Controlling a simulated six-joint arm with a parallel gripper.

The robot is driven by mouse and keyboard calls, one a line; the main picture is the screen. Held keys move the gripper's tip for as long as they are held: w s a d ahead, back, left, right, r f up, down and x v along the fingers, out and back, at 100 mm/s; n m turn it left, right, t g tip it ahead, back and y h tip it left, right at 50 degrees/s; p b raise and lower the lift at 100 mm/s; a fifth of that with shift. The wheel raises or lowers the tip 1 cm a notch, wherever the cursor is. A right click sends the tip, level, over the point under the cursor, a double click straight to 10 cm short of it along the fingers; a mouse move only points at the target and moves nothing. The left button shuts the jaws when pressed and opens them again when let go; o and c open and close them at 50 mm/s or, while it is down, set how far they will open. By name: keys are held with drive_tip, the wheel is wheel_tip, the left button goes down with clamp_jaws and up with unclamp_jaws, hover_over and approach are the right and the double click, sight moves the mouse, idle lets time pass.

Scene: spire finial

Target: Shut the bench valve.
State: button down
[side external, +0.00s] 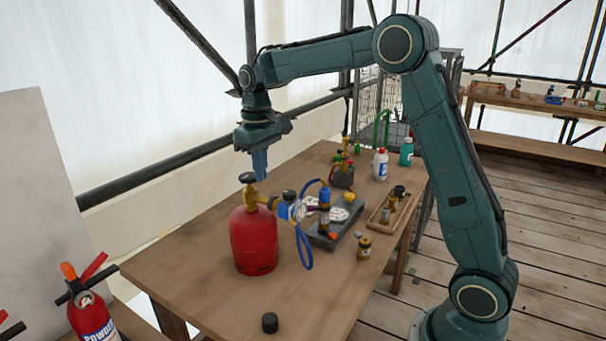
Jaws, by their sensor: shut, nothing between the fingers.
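A red gas cylinder (254,240) stands upright on the wooden bench. On its top is a brass valve (252,196) with a dark round handwheel (247,178). I cannot tell from this view how far the valve is turned. My gripper (260,172) points straight down just above and slightly right of the handwheel in the picture. Its blue fingers are shut with nothing between them. The fingertips overlap the area beside the handwheel, and I cannot tell whether they touch it.
A regulator (288,208) with a blue hose (303,248) sits right of the valve. A grey tray with tools (335,235), a small brass jar (364,246), a black cap (270,322) and bottles (380,165) share the bench. Extinguishers (92,315) stand lower left. The front bench is mostly clear.

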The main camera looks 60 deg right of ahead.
wheel_tip(320, 180, up, 5)
drive_tip(key=shift+r, duration=0.1)
idle(0.5)
drive_tip(key=shift+s, duration=0.15)
drive_tip(key=s+a+r+t, duration=0.2)
drive_tip(key=s+a, duration=0.1)
drive_tip(key=s, duration=0.5)
drive_tip(key=s+a+r+t, duration=0.1)
drive_tip(key=s+a+r, duration=0.1)
drive_tip(key=s, duration=0.5)
drive_tip(key=s+a+f+t, duration=0.1)
drive_tip(key=s+f, duration=0.2)
drive_tip(key=s, duration=0.4)
drive_tip(key=s+a+f+t, duration=0.1)
drive_tip(key=s+f, duration=0.2)
drive_tip(key=s, duration=0.4)
drive_tip(key=shift+s+a+t, duration=0.2)
drive_tip(key=shift+a+t, duration=0.1)
